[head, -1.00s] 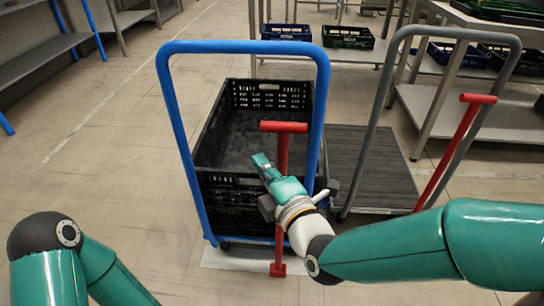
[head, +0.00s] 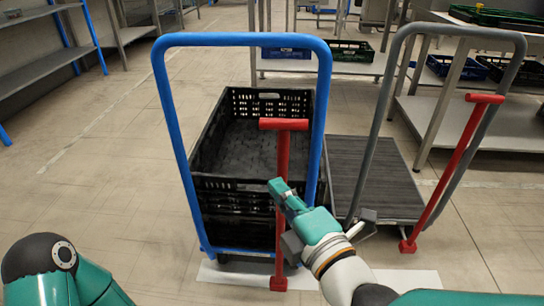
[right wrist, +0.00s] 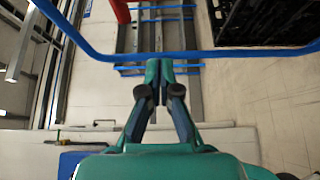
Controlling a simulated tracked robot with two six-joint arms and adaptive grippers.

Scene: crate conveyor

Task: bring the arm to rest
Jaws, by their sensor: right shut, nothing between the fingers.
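My right gripper (head: 279,190) is shut and empty. In the head view it appears in front of the lower part of the red T-handled post (head: 283,150) on the blue-framed cart. In the right wrist view its two fingers (right wrist: 160,75) are together, with the blue bar (right wrist: 230,55) showing beyond them. I cannot tell if the gripper touches the post. My left arm (head: 45,270) shows only as a bent link at the lower left; its gripper is out of the picture.
A blue-framed cart (head: 172,120) carries stacked black crates (head: 210,140). A grey-framed cart (head: 375,130) with a bare deck (head: 385,180) and a red T-handle (head: 455,165) stands to the right. Shelves with crates stand behind. The floor at left is clear.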

